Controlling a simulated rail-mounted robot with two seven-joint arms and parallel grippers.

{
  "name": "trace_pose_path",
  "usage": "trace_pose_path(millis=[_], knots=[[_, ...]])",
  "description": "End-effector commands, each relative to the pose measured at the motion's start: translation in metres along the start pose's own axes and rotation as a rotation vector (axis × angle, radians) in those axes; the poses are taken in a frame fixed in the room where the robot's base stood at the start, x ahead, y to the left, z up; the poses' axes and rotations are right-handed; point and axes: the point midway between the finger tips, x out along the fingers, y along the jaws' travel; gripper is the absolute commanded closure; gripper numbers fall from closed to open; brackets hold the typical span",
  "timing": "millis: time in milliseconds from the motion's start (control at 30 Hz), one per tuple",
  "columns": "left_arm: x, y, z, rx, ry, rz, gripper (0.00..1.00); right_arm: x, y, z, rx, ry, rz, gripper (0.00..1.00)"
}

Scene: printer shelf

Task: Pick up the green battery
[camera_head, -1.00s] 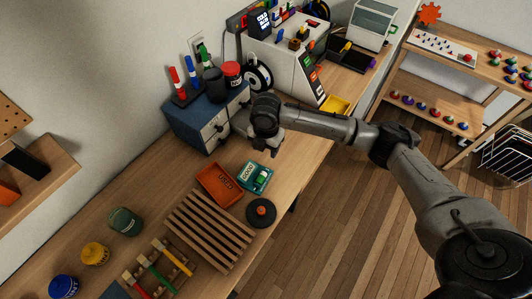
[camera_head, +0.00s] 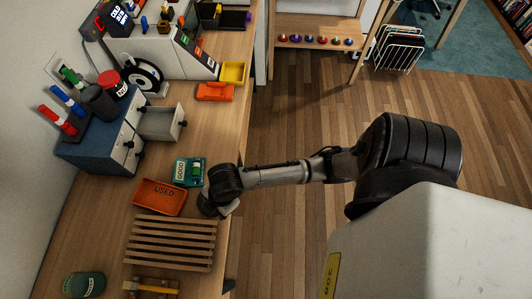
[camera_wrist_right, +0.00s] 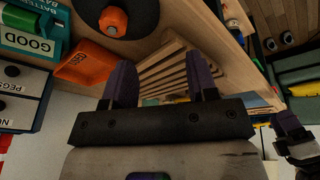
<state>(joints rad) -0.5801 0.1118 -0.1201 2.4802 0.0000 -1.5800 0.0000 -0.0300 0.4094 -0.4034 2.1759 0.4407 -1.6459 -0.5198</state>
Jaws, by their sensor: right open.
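The green battery (camera_head: 196,170) lies in the teal tray labelled GOOD (camera_head: 181,173) on the workbench. In the right wrist view the GOOD tray (camera_wrist_right: 28,47) is at the upper left, partly cut off. My right gripper (camera_wrist_right: 162,78) is open and empty, its dark purple fingers apart. In the head view my right wrist (camera_head: 225,184) is just right of the GOOD tray, and its fingers are hard to make out. My left gripper (camera_wrist_right: 287,124) seems to show at the lower right of the wrist view; its opening is unclear.
An orange USED tray (camera_head: 158,197) sits beside the GOOD tray, with a slatted wooden rack (camera_head: 170,245) below it. A black disc with an orange knob (camera_wrist_right: 113,20) is near my right gripper. A drawer (camera_head: 160,122) stands open from the blue cabinet (camera_head: 88,155).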

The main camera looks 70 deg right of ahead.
Motion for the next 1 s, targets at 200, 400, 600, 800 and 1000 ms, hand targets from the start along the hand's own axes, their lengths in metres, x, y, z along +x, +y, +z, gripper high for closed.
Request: trace_pose_path(millis=[200,400,600,800,1000], knots=[[0.000,-0.001,0.000,0.002,0.000,-0.002,0.43,-0.012,-0.059,0.036,0.479,0.016,0.080,0.47],[0.000,-0.002,0.001,0.007,-0.001,-0.006,0.43,-0.028,-0.087,0.073,0.784,-0.020,0.162,0.47],[0.000,-0.004,0.001,0.012,-0.002,-0.010,0.44,-0.038,-0.098,0.091,0.910,-0.045,0.207,0.47],[0.000,-0.004,0.001,0.012,-0.002,-0.010,0.44,-0.039,-0.100,0.093,0.927,-0.049,0.214,0.47],[0.000,-0.003,0.001,0.010,-0.002,-0.008,0.44,-0.039,-0.100,0.093,0.925,-0.049,0.213,0.47]])
